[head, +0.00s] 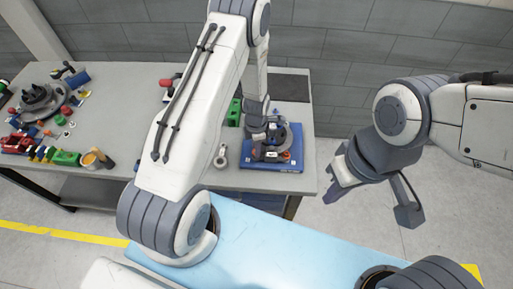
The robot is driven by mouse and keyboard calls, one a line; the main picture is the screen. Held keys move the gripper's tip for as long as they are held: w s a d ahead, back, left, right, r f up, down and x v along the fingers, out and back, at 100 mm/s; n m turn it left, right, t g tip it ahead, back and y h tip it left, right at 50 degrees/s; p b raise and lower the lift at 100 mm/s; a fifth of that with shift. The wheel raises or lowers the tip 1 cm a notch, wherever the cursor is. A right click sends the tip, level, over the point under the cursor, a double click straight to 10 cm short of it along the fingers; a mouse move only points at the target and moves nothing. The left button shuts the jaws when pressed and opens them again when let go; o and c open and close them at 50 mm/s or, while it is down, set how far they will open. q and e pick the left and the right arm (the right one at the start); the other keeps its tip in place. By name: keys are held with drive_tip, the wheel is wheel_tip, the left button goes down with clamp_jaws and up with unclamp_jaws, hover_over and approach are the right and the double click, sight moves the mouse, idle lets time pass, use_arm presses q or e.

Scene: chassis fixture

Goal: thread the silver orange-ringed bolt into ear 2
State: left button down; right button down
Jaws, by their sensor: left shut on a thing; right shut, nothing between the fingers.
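The dark round chassis fixture (268,152) stands on a blue base plate (292,166) at the right end of the table. My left gripper (260,136) points down over the fixture, at its near-left part. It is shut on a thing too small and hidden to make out. A small orange patch (286,155) shows at the fixture's right front; I cannot tell whether it belongs to the bolt. The ear numbers cannot be read. My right gripper (343,178) is shut and empty, in the air right of the table.
A grey ring-headed piece (221,157) lies on the table (130,85) left of the blue plate. A green block (234,112) stands behind it. Another dark round fixture (40,101) and several coloured parts crowd the table's left end. The floor at the right is clear.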

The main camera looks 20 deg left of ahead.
use_arm(q)
drive_tip(key=shift+s+f+m, duration=0.2)
drive_tip(key=shift+s+m, duration=0.05)
drive_tip(key=shift+m, duration=0.05)
drive_tip(key=shift+m+b, duration=0.3)
drive_tip(key=shift+m, duration=1.4)
drive_tip(key=m, duration=0.2)
drive_tip(key=shift+f+m, duration=0.15)
drive_tip(key=shift+m, duration=0.15)
drive_tip(key=shift+m+b, duration=0.3)
drive_tip(key=shift+m, duration=0.2)
drive_tip(key=shift+m, duration=1.7)
